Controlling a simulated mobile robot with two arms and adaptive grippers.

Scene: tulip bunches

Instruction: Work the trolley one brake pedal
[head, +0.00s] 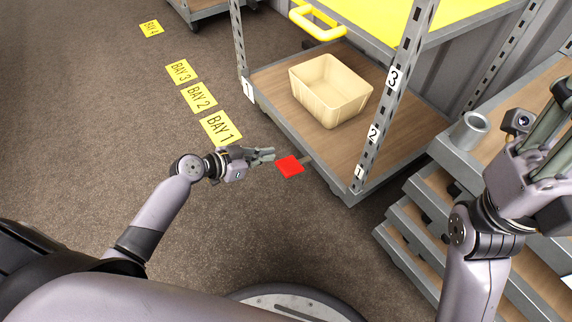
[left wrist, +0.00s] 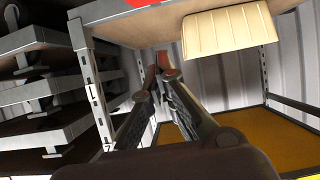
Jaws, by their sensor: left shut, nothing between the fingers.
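The red brake pedal (head: 289,166) sticks out from the lower edge of the trolley (head: 323,172) in the head view. My left gripper (head: 270,155) is shut and empty, its fingertips just left of the pedal. I cannot tell whether they touch it. A red patch (left wrist: 137,2) at the top edge of the left wrist view looks like the pedal, and the left fingers (left wrist: 162,73) show there close together. My right gripper (head: 548,125) is at the right edge, partly cut off, away from the pedal.
A beige bin (head: 330,88) sits on the trolley's lower wooden shelf. A yellow handle (head: 318,22) is above it. Stacked wooden-decked carts (head: 420,225) stand at the right with a grey cup (head: 469,130) on top. Yellow bay signs (head: 220,128) lie on open floor at left.

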